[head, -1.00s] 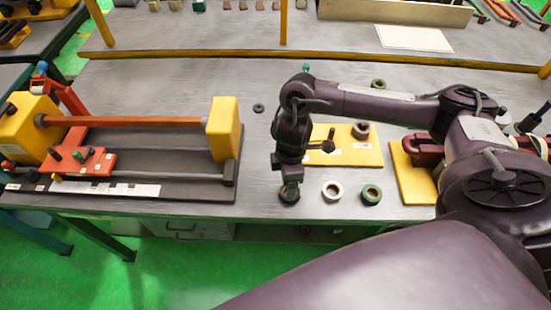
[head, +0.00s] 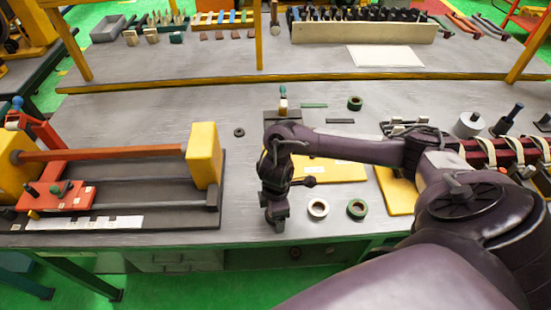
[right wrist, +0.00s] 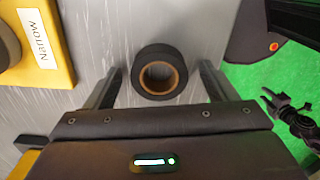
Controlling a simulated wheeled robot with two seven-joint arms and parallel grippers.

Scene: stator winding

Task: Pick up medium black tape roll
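A black tape roll (right wrist: 160,72) with a brown core lies flat on the grey table in the right wrist view. My right gripper (right wrist: 161,70) is open, one finger on each side of the roll, with gaps to it. In the head view my right gripper (head: 276,222) points down near the table's front edge; the roll under it cannot be made out there. A small black ring (head: 239,132) lies further back.
A yellow board (head: 335,171) lies behind the gripper, partly hidden by my right arm. The winding fixture's yellow end block (head: 205,155) stands left. Green floor (right wrist: 255,60) shows beyond the table edge.

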